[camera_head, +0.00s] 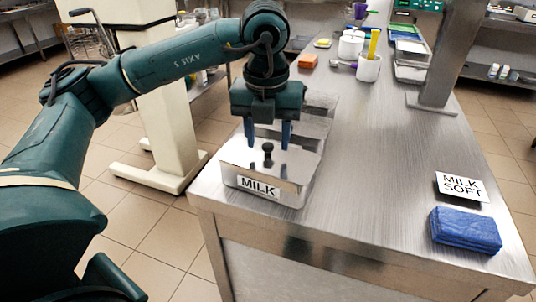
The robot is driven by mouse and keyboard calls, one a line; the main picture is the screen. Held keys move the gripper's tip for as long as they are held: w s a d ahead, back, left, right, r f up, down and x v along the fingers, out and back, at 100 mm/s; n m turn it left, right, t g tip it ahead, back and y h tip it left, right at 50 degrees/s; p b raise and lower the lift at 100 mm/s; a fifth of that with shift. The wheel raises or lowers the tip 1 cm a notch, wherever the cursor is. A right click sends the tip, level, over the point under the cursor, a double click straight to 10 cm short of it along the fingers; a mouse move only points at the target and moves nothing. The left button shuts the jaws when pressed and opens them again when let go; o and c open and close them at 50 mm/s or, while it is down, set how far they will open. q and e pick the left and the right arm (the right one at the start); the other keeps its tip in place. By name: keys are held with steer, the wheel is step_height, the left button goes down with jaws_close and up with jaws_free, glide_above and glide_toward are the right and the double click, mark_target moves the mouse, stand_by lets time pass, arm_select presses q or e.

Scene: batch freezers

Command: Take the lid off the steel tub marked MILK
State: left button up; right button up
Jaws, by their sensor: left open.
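The steel tub marked MILK (259,187) stands at the near left corner of the steel counter. Its shiny lid (295,168) lies on top, with a small black knob (268,150) near the middle. My left gripper (267,142) points down over the lid, its blue fingers apart on either side of the knob's upper part. The fingers are open, and I cannot tell whether they touch anything. My right gripper is not in view.
A blue folded cloth (466,230) and a MILK SOFT card (461,187) lie at the right of the counter (370,165). A metal post (444,60) rises behind them. White containers (368,68) and an orange block (308,61) stand farther back. The counter's middle is clear.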

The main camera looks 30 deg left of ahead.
arm_select(q)
steer(key=shift+f, duration=0.45)
jaws_close()
